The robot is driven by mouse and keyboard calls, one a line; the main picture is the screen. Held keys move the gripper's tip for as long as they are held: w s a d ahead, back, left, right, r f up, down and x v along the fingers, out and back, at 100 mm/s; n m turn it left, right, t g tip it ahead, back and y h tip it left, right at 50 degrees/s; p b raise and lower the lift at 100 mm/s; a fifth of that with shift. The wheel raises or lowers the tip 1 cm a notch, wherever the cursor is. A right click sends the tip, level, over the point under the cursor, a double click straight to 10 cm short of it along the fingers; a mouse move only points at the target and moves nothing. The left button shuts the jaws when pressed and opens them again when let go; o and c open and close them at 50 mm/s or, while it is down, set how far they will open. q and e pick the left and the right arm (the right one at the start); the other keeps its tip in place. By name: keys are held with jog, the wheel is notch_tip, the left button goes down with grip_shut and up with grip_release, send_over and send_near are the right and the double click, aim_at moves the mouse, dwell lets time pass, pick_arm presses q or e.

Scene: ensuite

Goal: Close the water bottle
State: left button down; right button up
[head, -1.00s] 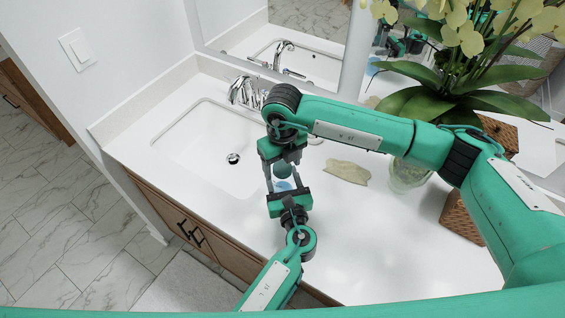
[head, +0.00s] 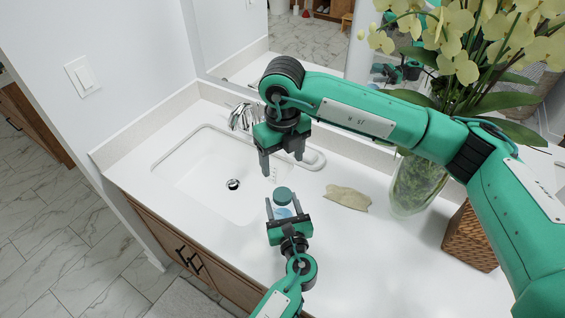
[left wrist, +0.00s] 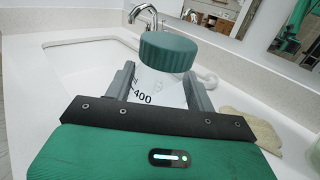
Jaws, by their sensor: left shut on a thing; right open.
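The water bottle (head: 283,213) is a clear, bluish bottle with printed volume marks, seen closer in the left wrist view (left wrist: 158,90). A teal ribbed cap (head: 283,194) sits on top of it; it is large in the left wrist view (left wrist: 167,52). Whether the cap is fully tightened cannot be told. My left gripper (head: 282,207) is shut on the bottle's body, with one finger on each side. The bottle's lower part is hidden by this gripper. My right gripper (head: 282,163) is open and empty, above and behind the cap, apart from it.
A white sink (head: 205,170) with a chrome faucet (head: 240,117) lies to the left. A beige cloth-like piece (head: 348,198) lies on the white counter (head: 375,255). A glass vase (head: 418,185) with orchids and a woven basket (head: 470,238) stand at the right.

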pick_arm(q)
jog(key=shift+c, duration=2.1)
grip_release()
pick_arm(e)
notch_tip(320, 180, down, 4)
jog(key=b, duration=0.4)
jog(key=shift+f, duration=0.25)
pick_arm(q)
jog(key=s+d, duration=0.2)
jog(key=s, duration=1.1)
jog(key=shift+s+d+b, duration=0.3)
pick_arm(e)
jog(key=shift+f, duration=0.1)
